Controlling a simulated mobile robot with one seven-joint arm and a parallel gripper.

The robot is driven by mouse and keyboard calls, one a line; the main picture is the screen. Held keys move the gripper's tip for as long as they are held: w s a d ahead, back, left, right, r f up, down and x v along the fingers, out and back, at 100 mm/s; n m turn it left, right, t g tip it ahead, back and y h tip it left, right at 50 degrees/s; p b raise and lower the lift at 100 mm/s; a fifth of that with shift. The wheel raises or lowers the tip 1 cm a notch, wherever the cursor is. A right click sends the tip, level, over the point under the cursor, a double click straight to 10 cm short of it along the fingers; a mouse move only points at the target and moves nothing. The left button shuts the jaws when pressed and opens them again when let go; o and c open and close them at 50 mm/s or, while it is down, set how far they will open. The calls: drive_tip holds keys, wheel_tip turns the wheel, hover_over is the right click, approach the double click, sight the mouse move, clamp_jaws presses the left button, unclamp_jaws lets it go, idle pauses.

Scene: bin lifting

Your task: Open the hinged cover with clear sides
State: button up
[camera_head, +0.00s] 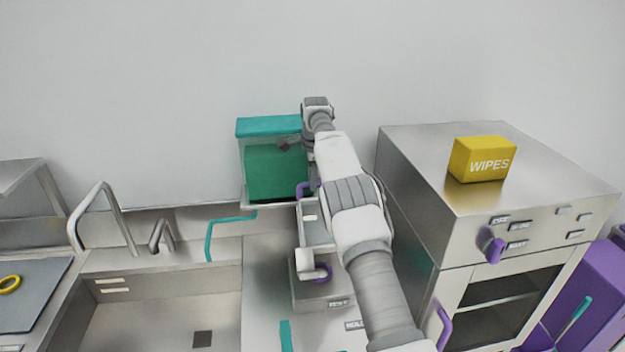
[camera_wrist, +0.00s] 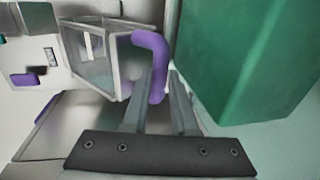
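In the wrist view a box-like cover with clear side panes (camera_wrist: 92,50) in metal edging stands left of centre. A purple handle (camera_wrist: 152,52) is fixed at its right side and bends down towards me. My gripper (camera_wrist: 161,78) has its two fingers on either side of the handle's lower end. The handle nearly fills the gap, so I cannot tell if the fingers press on it.
A steel cabinet (camera_head: 425,185) with a yellow wipes box (camera_head: 482,159) is to the right. A sink (camera_head: 165,310) is at left.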

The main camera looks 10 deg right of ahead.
drive_tip(key=o, duration=0.4)
drive_tip(key=shift+s+r, duration=0.1)
drive_tip(key=shift+s, duration=0.05)
